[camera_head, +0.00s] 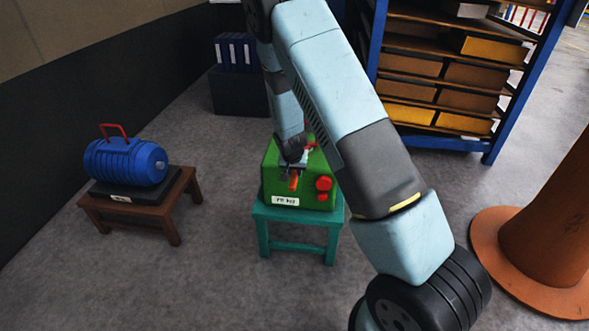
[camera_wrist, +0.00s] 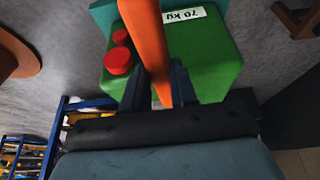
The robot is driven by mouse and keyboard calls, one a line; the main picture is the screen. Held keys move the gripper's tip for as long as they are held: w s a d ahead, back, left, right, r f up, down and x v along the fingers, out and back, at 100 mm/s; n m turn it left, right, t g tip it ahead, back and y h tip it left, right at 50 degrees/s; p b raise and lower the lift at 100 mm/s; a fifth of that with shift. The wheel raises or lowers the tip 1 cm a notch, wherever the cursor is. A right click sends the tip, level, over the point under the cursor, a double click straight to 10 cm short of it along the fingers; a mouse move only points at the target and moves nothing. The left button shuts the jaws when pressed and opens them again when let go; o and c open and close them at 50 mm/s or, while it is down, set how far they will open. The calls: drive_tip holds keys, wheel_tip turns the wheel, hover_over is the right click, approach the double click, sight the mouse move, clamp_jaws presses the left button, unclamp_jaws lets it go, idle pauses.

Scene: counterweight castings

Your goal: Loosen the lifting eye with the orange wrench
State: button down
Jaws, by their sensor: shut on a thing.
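A green casting (camera_head: 322,163) sits on a teal stool (camera_head: 301,214), with a white label on its front that reads 70 kg in the wrist view. The orange wrench (camera_head: 293,181) is at the casting, mostly hidden by my arm; its orange handle (camera_wrist: 147,38) runs up out of the wrist view. My gripper (camera_wrist: 158,88) is shut on the wrench, one dark finger on each side of the handle. A small red part (camera_head: 311,145) shows at the casting's top, perhaps the lifting eye. Whether the wrench's head is on it is hidden.
Two red knobs (camera_head: 323,184) stick out of the casting's front. A blue ribbed weight with a red handle (camera_head: 126,163) stands on a brown stool (camera_head: 158,211) at left. A blue-framed shelf (camera_head: 375,40) is behind, and an orange-brown cone (camera_head: 560,215) stands at right.

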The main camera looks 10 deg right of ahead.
drive_tip(key=shift+w+d+f, duration=0.1)
drive_tip(key=shift+w+f, duration=0.05)
drive_tip(key=shift+f, duration=0.8)
drive_tip(key=shift+w+f, duration=0.1)
drive_tip(key=shift+f, duration=0.85)
drive_tip(key=shift+w+d, duration=0.3)
drive_tip(key=shift+w, duration=0.65)
drive_tip(key=shift+w+d, duration=0.3)
drive_tip(key=shift+w, duration=0.7)
drive_tip(key=shift+w+d, duration=0.3)
drive_tip(key=shift+w, duration=0.65)
drive_tip(key=shift+d, duration=0.15)
drive_tip(key=shift+s+d+n, duration=0.2)
drive_tip(key=shift+d+n, duration=0.4)
drive_tip(key=shift+d, duration=0.25)
drive_tip(key=shift+d, duration=0.1)
drive_tip(key=shift+s+d+n+y, duration=0.15)
drive_tip(key=shift+d+n+y, duration=0.3)
drive_tip(key=shift+d, duration=0.4)
